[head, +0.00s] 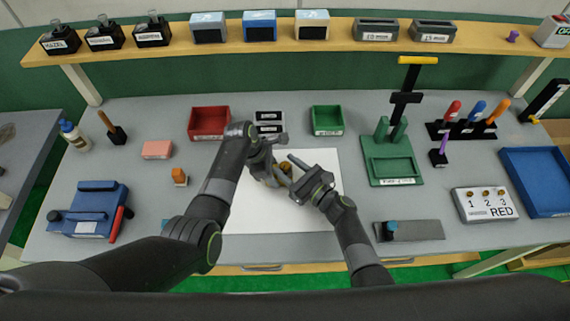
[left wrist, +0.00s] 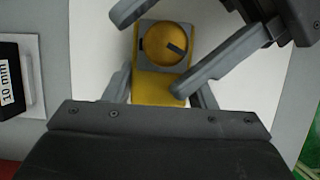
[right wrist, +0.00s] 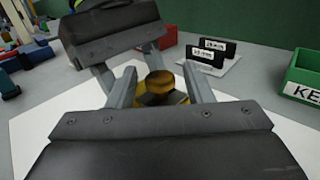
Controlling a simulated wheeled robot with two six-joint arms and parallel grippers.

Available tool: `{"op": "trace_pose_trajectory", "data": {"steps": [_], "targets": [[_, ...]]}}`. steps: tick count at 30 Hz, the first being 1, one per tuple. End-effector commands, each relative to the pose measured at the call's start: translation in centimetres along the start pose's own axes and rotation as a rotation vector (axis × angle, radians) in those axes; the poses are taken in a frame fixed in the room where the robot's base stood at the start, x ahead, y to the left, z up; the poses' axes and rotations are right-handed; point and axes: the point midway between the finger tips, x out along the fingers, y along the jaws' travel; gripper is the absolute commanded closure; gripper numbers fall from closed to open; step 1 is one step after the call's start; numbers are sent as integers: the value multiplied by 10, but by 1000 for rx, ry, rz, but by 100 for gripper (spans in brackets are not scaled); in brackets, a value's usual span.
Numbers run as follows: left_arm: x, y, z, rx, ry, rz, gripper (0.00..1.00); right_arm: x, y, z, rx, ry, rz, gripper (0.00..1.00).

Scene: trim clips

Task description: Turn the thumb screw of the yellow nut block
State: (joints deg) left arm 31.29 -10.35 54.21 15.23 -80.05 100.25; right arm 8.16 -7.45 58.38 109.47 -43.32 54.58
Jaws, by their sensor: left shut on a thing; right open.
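The yellow nut block (left wrist: 158,87) shows in the left wrist view, with its round thumb screw (left wrist: 166,44) on top. My left gripper (left wrist: 162,80) is shut on the block, one finger on each side. In the right wrist view, the thumb screw (right wrist: 159,82) shows between the fingers of my right gripper (right wrist: 158,76), which is open, with gaps on both sides. In the head view, the block (head: 286,169) is mostly hidden by both grippers.
A white sheet (head: 315,215) lies under the work. Behind it stand a red bin (head: 209,123), a green bin (head: 327,120) and dark labelled holders (head: 269,121). A green fixture (head: 390,165) stands to the right. The sheet's front part is clear.

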Motion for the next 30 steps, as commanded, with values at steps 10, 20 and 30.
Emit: {"op": "trace_pose_trajectory", "data": {"steps": [10, 20, 30], "targets": [[0, 0, 0, 0, 0, 0, 77, 12, 0, 0, 0, 1, 0, 54], [0, 0, 0, 0, 0, -1, 77, 11, 0, 0, 0, 1, 0, 81], [0, 0, 0, -1, 0, -1, 77, 12, 2, 0, 1, -4, -85, 95]]}}
